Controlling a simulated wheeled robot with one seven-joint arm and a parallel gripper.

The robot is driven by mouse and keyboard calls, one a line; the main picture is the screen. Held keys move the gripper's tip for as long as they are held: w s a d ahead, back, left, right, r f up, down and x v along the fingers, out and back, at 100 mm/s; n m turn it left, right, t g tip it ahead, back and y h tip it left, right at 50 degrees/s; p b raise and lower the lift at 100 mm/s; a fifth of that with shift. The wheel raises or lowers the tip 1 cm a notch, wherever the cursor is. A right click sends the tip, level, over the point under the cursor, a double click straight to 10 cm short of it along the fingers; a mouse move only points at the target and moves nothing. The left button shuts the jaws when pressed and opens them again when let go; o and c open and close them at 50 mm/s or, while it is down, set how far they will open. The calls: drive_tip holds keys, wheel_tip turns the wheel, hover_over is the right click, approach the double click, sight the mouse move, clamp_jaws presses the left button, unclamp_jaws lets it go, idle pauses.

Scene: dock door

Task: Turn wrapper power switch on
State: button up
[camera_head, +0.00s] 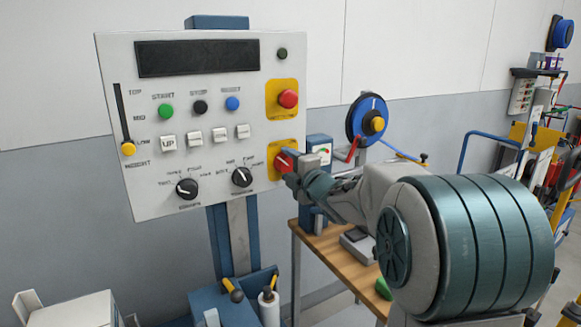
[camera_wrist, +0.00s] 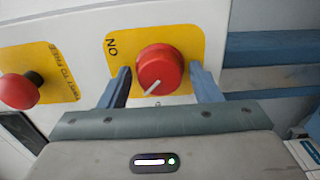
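The power switch is a red rotary knob (camera_head: 281,163) on a yellow plate at the panel's lower right in the head view. In the wrist view the knob (camera_wrist: 160,66) is seen close up. Its white pointer line slants toward the lower left there, away from the ON label (camera_wrist: 112,45) at the plate's upper left corner. My gripper (camera_head: 291,163) is at the knob in the head view. In the wrist view its two fingers (camera_wrist: 162,84) are open, one on each side of the knob, with visible gaps. Whether the fingertips touch the plate cannot be told.
A red mushroom button (camera_head: 288,99) sits on another yellow plate above the switch; it also shows in the wrist view (camera_wrist: 20,91). The grey panel (camera_head: 150,199) carries coloured buttons, dials and a slider. A wooden bench (camera_head: 338,254) stands behind my arm.

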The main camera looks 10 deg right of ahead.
drive_tip(key=shift+d, duration=0.1)
drive_tip(key=c, duration=0.7)
drive_tip(key=shift+m, duration=0.4)
drive_tip(key=m, duration=0.5)
drive_tip(key=shift+r+m+p, duration=0.1)
drive_tip(key=shift+m+p, duration=0.2)
drive_tip(key=m+p, duration=0.2)
drive_tip(key=m, duration=0.4)
drive_tip(key=m+p, duration=0.2)
drive_tip(key=m, duration=0.3)
drive_tip(key=shift+m, duration=0.4)
